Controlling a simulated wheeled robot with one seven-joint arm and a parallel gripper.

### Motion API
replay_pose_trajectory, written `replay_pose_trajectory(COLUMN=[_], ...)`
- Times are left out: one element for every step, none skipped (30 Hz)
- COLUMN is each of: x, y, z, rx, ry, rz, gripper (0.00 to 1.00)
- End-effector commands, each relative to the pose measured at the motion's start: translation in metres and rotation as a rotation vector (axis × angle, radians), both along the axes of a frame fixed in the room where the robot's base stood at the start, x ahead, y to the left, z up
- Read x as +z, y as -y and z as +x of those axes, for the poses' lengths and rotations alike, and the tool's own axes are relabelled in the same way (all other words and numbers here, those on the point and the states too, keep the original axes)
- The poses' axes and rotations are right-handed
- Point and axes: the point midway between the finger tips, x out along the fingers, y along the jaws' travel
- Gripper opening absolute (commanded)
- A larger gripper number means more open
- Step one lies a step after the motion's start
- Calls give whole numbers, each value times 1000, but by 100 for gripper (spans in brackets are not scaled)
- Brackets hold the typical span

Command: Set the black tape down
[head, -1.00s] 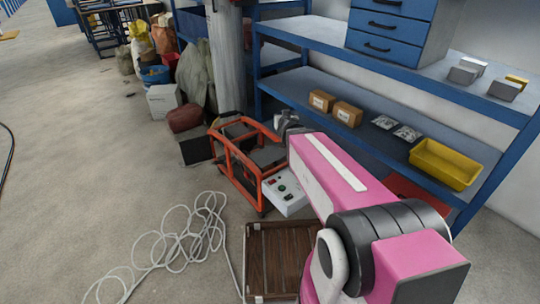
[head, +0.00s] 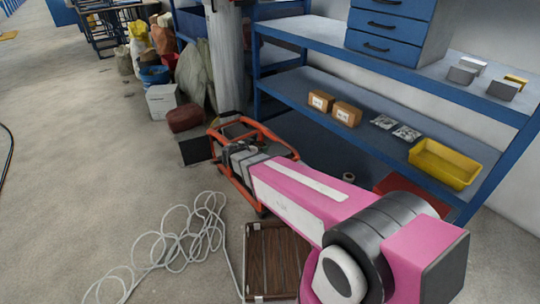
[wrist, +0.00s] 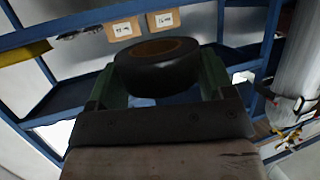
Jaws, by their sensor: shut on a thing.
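The black tape (wrist: 157,70) is a thick black roll with a brown inner ring, held in the wrist view. My gripper (wrist: 158,80) has its two green fingers on either side of the roll, shut on it. The roll is clear of the blue shelf unit behind it. In the head view, the grey end of my arm (head: 240,155) is over the orange-framed machine; I cannot make out the tape there.
The blue lower shelf (head: 300,85) holds two cardboard boxes (head: 333,106), small packets (head: 395,126) and a yellow bin (head: 444,164). An orange-framed machine (head: 275,139), a wooden crate (head: 272,262) and coiled cable (head: 175,243) are on the floor.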

Motion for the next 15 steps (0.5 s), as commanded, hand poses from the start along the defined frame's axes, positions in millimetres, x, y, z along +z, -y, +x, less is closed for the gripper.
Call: replay_pose_trajectory(x=[-5, -6, -7, -7, -7, -7, -7, -7, -7, -8, -9, -11, -13, -16, -20], y=[-15, -21, -27, -32, -36, -40, -43, -46, -47, -48, -48, -47, -46, -44, -40], z=[1, -1, -3, -5, -7, -10, -11, -12, -13, -13, -12, -9, -6, -2, 5], rx=[-41, -67, -95, -112, -128, -143, -151, -158, -166, -169, -172, -176, -177, -177, -179], ry=[0, 0, 0, 0, 1, 1, 0, 0, 0, 0, 0, 0, -1, -1, 0], rz=[0, 0, 0, 1, 0, 0, 0, 0, 0, 0, 0, 0, 0, 0, 0], gripper=[52, 52, 52, 52, 52, 52, 52, 52, 52, 52, 52, 52, 52, 52, 52])
